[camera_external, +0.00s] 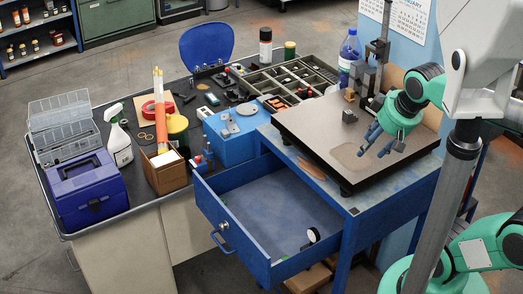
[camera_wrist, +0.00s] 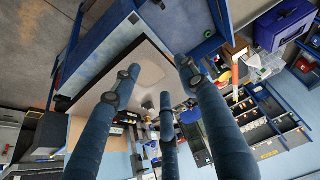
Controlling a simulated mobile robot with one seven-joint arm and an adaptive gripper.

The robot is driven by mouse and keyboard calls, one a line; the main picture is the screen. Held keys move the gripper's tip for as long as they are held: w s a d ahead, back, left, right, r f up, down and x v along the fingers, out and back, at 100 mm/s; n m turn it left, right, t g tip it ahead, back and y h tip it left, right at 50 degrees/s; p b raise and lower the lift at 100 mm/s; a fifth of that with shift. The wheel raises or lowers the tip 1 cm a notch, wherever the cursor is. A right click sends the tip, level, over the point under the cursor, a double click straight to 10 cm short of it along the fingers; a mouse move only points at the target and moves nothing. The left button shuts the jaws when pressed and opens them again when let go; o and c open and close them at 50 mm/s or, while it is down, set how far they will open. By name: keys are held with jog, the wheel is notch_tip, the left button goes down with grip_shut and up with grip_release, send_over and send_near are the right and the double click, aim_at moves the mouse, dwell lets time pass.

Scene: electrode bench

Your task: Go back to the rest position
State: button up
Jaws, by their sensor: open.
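My gripper (camera_external: 379,139) is at the right in the external view, above the grey surface plate (camera_external: 325,133). Its dark blue fingers point down and to the left and are spread apart with nothing between them. In the wrist view my gripper (camera_wrist: 160,85) shows three long blue fingers standing apart. The surface plate (camera_wrist: 147,68) lies behind them there. Whether a fingertip touches the plate is hard to tell, but they look apart from it.
The blue drawer (camera_external: 270,215) stands open, with a small round gauge (camera_external: 313,234) inside. A measuring stand (camera_external: 380,50) rises behind the plate, near my wrist. A blue toolbox (camera_external: 88,192), spray bottle (camera_external: 119,140) and parts tray (camera_external: 290,80) crowd the dark bench. The plate's front is clear.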

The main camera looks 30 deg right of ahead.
jog(key=shift+s+d+r+m, duration=0.3)
jog(key=shift+s+m, duration=0.1)
jog(key=shift+s, duration=0.25)
